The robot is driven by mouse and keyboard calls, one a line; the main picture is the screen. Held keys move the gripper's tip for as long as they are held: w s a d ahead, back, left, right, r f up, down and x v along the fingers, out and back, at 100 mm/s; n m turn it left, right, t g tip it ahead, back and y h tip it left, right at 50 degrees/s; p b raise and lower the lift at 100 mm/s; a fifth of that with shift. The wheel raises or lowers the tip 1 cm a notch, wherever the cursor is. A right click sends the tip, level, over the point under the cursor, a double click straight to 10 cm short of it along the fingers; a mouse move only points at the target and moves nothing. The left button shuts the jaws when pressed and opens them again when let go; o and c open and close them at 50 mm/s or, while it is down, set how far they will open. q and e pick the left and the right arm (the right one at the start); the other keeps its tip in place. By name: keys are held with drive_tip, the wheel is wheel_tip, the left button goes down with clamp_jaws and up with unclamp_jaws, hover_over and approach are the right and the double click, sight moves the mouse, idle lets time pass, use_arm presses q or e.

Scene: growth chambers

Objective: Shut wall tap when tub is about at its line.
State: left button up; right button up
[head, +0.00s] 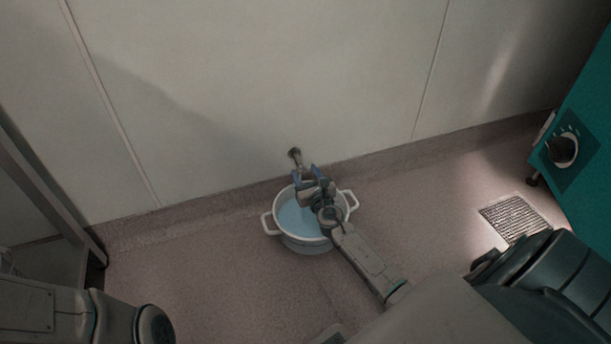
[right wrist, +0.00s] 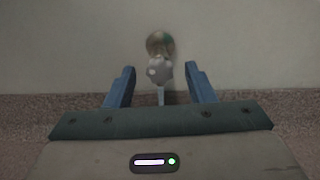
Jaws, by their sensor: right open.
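The wall tap (head: 295,154) sticks out low from the pale wall; the right wrist view shows its round base and pale body (right wrist: 159,72). A white two-handled tub (head: 268,226) stands on the floor below it, with light blue water (head: 291,217) inside. My right gripper (head: 312,175) is over the tub's far side, open. In the right wrist view its blue fingers (right wrist: 160,72) stand on either side of the tap, apart from it. A pale strip hangs under the tap; I cannot tell if it is running water. The tub's line cannot be made out. My left gripper is out of view.
A grey frame (head: 45,195) stands at the left. The floor around the tub is clear.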

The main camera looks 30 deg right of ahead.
drive_tip(key=shift+w, duration=0.15)
drive_tip(key=shift+c, duration=0.4)
drive_tip(key=c, duration=0.9)
drive_tip(key=shift+m, duration=0.3)
drive_tip(key=m+b, duration=0.1)
drive_tip(key=m, duration=0.1)
drive_tip(key=shift+f+m, duration=0.1)
drive_tip(key=shift+m, duration=0.3)
drive_tip(key=m+b, duration=0.1)
drive_tip(key=m, duration=0.2)
drive_tip(key=shift+m, duration=0.3)
drive_tip(key=m+b, duration=0.2)
drive_tip(key=m, duration=0.4)
drive_tip(key=shift+d, duration=0.1)
drive_tip(key=shift+m, duration=0.4)
